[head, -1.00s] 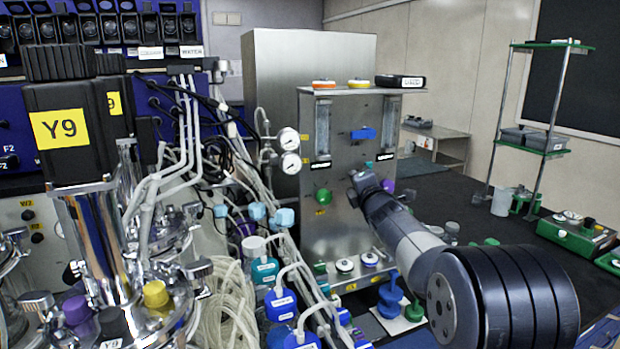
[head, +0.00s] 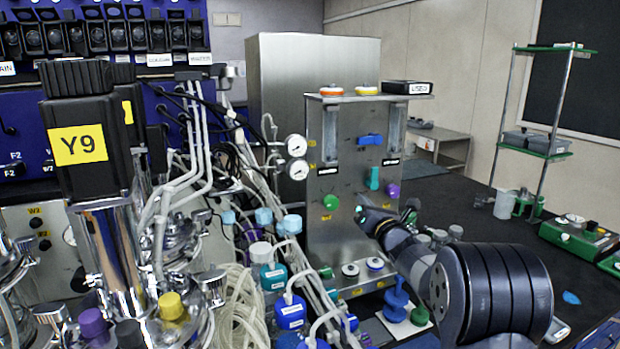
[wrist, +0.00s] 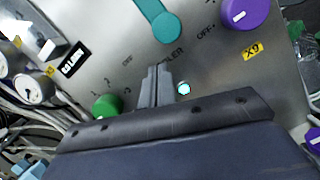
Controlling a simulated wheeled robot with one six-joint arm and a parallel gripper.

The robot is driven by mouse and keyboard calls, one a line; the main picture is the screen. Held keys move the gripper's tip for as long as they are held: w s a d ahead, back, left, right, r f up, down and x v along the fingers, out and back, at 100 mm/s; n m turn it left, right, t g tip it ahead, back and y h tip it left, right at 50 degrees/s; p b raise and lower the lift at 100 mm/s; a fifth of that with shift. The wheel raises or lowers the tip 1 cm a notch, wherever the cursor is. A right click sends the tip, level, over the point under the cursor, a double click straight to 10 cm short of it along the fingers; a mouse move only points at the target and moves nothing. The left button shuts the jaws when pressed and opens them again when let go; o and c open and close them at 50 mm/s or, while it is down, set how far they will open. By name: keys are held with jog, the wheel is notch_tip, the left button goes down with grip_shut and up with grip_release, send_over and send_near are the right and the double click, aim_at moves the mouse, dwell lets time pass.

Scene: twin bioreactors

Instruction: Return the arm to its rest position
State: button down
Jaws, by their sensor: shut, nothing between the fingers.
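My gripper (wrist: 157,86) shows in the wrist view with its two grey fingers together and nothing between them. It faces the steel control panel (wrist: 120,45), whose teal handle (wrist: 160,20), purple knob (wrist: 238,14) and green knob (wrist: 106,105) lie around the fingertips. In the head view my arm reaches from the lower right toward the panel (head: 350,230), and my gripper is mostly hidden behind the wrist. There the green knob (head: 331,202), teal handle (head: 374,178) and purple knob (head: 393,191) show just above the wrist. I cannot tell whether the fingers touch the panel.
Bioreactor vessels, one labelled Y9 (head: 80,145), and tangled tubing stand at the left.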

jog(key=shift+s+d+f+n+y+p, duration=0.15)
jog(key=shift+f+n, duration=0.25)
jog(key=shift+n, duration=0.45)
jog(key=shift+s+d+f+n+y+p, duration=0.1)
jog(key=shift+f+n+y, duration=0.25)
jog(key=shift+n, duration=0.45)
jog(key=shift+s+d+f+n+y+p, duration=0.15)
jog(key=shift+f+n, duration=0.3)
jog(key=shift+n, duration=0.4)
jog(key=shift+a+r, duration=0.1)
jog(key=shift+a, duration=0.05)
